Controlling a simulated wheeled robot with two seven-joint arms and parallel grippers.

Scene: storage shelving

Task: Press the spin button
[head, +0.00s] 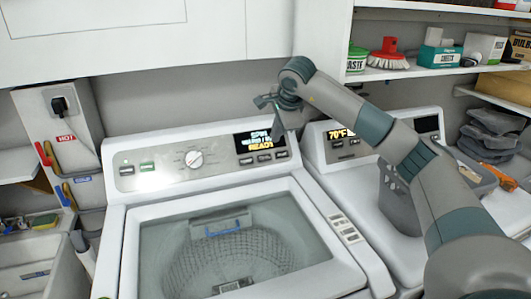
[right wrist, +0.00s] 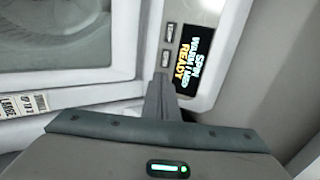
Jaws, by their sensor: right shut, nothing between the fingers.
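The display also shows in the right wrist view (right wrist: 188,60). Several small buttons (head: 264,158) sit in a row under it; their labels are too small to read. My right gripper (head: 278,131) is shut and empty, pointing down in front of the display's right part. In the right wrist view its fingertips (right wrist: 162,76) are close to a panel button (right wrist: 165,58); I cannot tell whether they touch it. My left gripper is out of view.
A second machine (head: 318,155) with its own lit display stands at the right. A shelf (head: 400,72) with a brush and boxes hangs above it. A white cabinet (head: 130,50) overhangs the washer. A sink (head: 30,260) and hose taps are at the left.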

